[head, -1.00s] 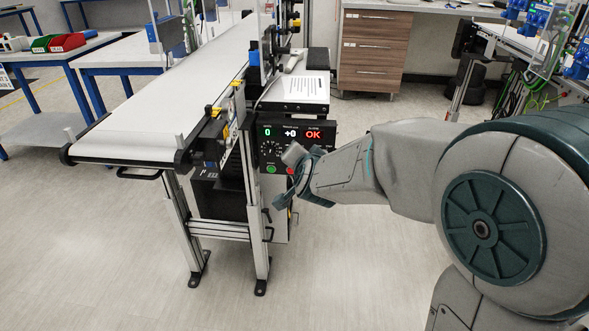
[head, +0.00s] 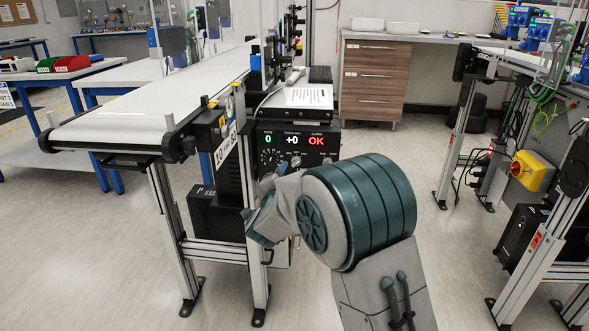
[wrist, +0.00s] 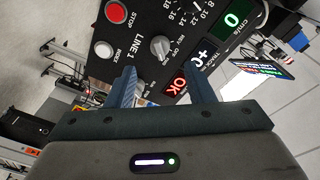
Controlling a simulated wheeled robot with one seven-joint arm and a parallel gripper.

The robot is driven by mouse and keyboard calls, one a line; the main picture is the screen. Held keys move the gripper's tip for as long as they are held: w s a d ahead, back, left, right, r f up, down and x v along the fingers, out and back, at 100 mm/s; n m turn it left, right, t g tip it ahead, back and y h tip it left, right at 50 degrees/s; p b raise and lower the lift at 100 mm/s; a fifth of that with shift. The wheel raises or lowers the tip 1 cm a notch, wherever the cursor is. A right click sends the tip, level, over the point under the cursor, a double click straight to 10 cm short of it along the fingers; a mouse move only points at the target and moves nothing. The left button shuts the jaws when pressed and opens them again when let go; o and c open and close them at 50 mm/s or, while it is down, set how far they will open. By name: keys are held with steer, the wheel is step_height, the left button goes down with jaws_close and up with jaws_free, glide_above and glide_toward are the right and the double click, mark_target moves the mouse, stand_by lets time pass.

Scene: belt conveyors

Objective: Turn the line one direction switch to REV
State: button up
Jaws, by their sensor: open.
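The black control panel (head: 292,143) marked LINE 1 hangs at the near end of the conveyor. It also fills the upper wrist view (wrist: 132,60), turned on its side. A grey pointer knob (wrist: 162,47) stands on it beside the LINE 1 lettering; its small position labels are hard to read, so I cannot tell its setting. My gripper (wrist: 163,82) is open and empty, its two fingers pointing at the panel, with the knob ahead of the gap between them and apart from them. In the head view my gripper (head: 258,215) is low in front of the panel, and my arm hides part of it.
A red STOP button (wrist: 117,12) and a white INDEX button (wrist: 103,49) sit near the knob. The lit displays show 0, +0 and a red OK (wrist: 175,87). The conveyor belt (head: 130,115) runs back from the panel.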

mark_target(295, 164)
steer(key=w, duration=0.4)
steer(key=w+d, duration=0.1)
steer(key=w, duration=0.2)
steer(key=shift+b, duration=0.4)
steer(key=c, duration=1)
